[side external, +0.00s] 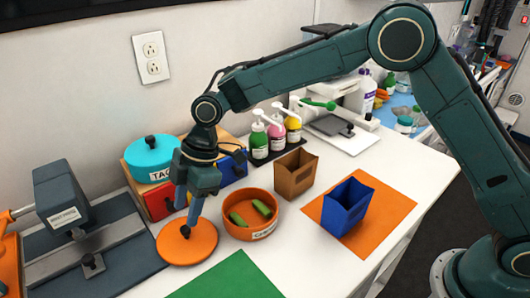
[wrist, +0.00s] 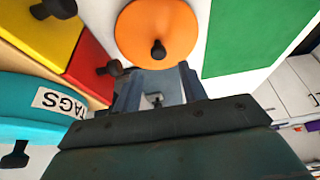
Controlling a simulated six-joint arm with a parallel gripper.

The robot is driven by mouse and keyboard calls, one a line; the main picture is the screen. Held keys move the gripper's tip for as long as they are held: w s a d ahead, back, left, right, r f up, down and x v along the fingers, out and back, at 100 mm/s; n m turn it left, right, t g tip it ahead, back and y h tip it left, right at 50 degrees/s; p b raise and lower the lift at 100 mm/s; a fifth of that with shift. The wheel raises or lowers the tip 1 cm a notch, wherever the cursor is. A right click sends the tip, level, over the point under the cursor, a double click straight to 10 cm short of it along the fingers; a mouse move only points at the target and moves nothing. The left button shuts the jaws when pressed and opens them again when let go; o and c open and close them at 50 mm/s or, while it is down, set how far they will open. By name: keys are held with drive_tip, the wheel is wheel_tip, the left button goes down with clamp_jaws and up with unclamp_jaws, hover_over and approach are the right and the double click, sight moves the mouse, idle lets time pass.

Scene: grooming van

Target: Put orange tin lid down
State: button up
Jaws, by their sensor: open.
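The orange tin lid (side external: 203,247) lies flat on the white counter, its black knob (side external: 186,231) facing up. In the wrist view the lid (wrist: 137,28) is beyond my fingertips, with its knob (wrist: 158,49) roughly in line with the gap between them. My gripper (side external: 190,219) points down just above the lid, close to the knob. In the wrist view the fingers of my gripper (wrist: 158,80) are apart, with no lid between them. The open orange tin (side external: 249,227) stands right of the lid and holds green pieces.
A grey press-like device (side external: 80,230) is left. A green mat (side external: 230,280) lies in front. A brown bin (side external: 295,174) and blue bin (side external: 346,207) stand right.

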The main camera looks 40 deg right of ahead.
drive_tip(key=v, duration=0.8)
drive_tip(key=shift+r, duration=0.1)
drive_tip(key=shift+d, duration=0.1)
drive_tip(key=s+d+r+m+t+h, duration=0.1)
drive_tip(key=s+d+r+m+t, duration=0.1)
drive_tip(key=s+d+r+m, duration=0.45)
drive_tip(key=s+d+r+m+t, duration=0.15)
drive_tip(key=s+d+r, duration=0.3)
drive_tip(key=d, duration=0.55)
drive_tip(key=s+d+f+m+t+h, duration=0.2)
drive_tip(key=s+d+m, duration=0.8)
drive_tip(key=s, duration=0.8)
drive_tip(key=d+f+h, duration=0.1)
drive_tip(key=d, duration=0.2)
